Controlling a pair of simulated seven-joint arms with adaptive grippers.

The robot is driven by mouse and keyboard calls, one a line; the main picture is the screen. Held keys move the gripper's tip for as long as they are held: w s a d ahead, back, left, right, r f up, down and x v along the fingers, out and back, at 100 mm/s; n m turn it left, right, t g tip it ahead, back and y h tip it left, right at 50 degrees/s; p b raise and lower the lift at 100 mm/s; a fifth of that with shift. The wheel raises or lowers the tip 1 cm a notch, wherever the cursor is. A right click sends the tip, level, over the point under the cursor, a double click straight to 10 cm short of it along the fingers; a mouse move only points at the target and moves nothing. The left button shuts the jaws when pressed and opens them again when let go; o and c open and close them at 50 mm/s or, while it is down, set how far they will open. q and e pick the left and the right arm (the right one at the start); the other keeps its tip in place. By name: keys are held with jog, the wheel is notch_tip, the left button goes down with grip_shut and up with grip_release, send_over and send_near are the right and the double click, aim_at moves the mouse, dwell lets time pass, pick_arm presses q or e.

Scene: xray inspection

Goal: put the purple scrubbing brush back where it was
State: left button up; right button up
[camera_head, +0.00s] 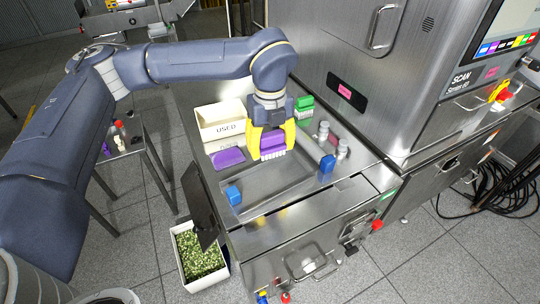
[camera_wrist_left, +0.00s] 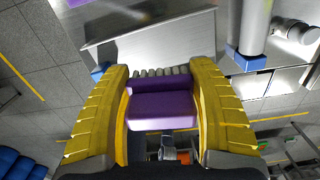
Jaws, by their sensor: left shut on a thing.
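The purple scrubbing brush (camera_head: 272,142) has pale bristles that point down in the head view. My left gripper (camera_head: 271,149) is shut on it, one yellow finger on each side. The brush appears held above the steel tray area (camera_head: 275,181); the exact gap below it is hard to tell. In the left wrist view the purple brush (camera_wrist_left: 162,108) sits between the yellow fingers of my left gripper (camera_wrist_left: 160,75), with its bristles beyond. My right gripper is in neither view.
A white bin marked USED (camera_head: 222,122) and a flat purple item (camera_head: 228,157) lie left of the brush. A green brush (camera_head: 304,104) is behind it. Metal cylinders (camera_head: 342,149) and a blue block (camera_head: 327,163) are at right; another blue block (camera_head: 234,195) is front left.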

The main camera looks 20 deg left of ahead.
pick_arm(q)
jog(key=w+a+r+n, duration=0.1)
jog(key=w+a+r, duration=0.2)
jog(key=w+r, duration=0.25)
jog(key=w+a+r, duration=0.3)
jog(key=w+r, duration=0.1)
jog(key=w, duration=0.3)
jog(key=f, duration=2)
jog(key=shift+w+d+f, duration=0.1)
jog(key=shift+w+d, duration=0.05)
jog(key=shift+d, duration=0.05)
jog(key=shift+f, duration=0.15)
jog(key=o, duration=1.4)
notch_tip(320, 180, up, 12)
